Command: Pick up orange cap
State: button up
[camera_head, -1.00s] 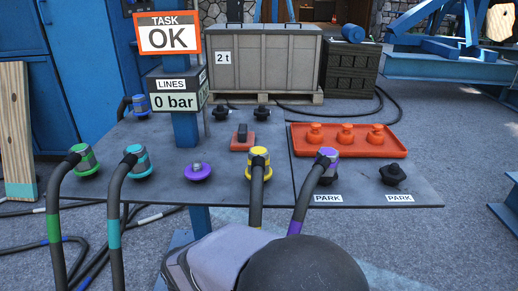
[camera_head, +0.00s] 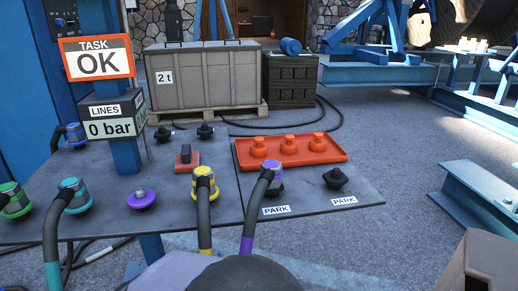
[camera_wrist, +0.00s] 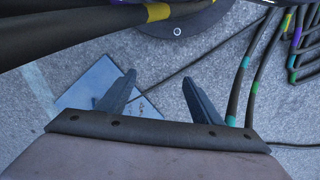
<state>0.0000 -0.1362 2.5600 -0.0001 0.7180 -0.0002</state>
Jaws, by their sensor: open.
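Three orange caps stand upright in a row in the orange tray (camera_head: 335,156) on the right of the table in the head view: a left cap (camera_head: 258,147), a middle cap (camera_head: 287,142) and a right cap (camera_head: 318,139). My gripper (camera_wrist: 159,80) shows in the wrist view with its two dark fingers apart and nothing between them. Below it are the grey floor and a blue-grey plate. No orange cap shows in the wrist view. The fingers cannot be made out in the head view, and the gripper is away from the caps.
Hoses with yellow (camera_head: 204,185) and purple (camera_head: 271,178) bands rise in front of the tray. A black fitting (camera_head: 335,179) stands by a PARK label. A purple cap (camera_head: 143,199) and a red block (camera_head: 187,158) sit further left. Dark hoses (camera_wrist: 80,35) cross the wrist view's top left.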

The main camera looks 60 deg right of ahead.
jog(key=w+d+r+m+y+p, duration=0.1)
jog(key=w+d+r+m+p, duration=0.35)
jog(key=r+p, duration=0.7)
jog(key=w+d+r+m+p, duration=0.35)
jog(key=d+r+p, duration=0.4)
jog(key=r, duration=0.75)
jog(key=w+d+r+m+y+p, duration=0.1)
jog(key=w+d+r+m+p, duration=0.3)
jog(key=r+p, duration=0.85)
jog(key=m+h+p, duration=0.7)
jog(key=m+p, duration=0.1)
jog(key=p, duration=0.1)
send_near(258, 138)
jog(key=x, duration=0.3)
jog(key=shift+g+y, duration=0.3)
jog(key=shift+x, duration=3.65)
jog(key=shift+w+d, duration=0.1)
jog(key=shift+w, duration=0.05)
jog(key=c, duration=1.3)
jog(key=shift+r, duration=0.2)
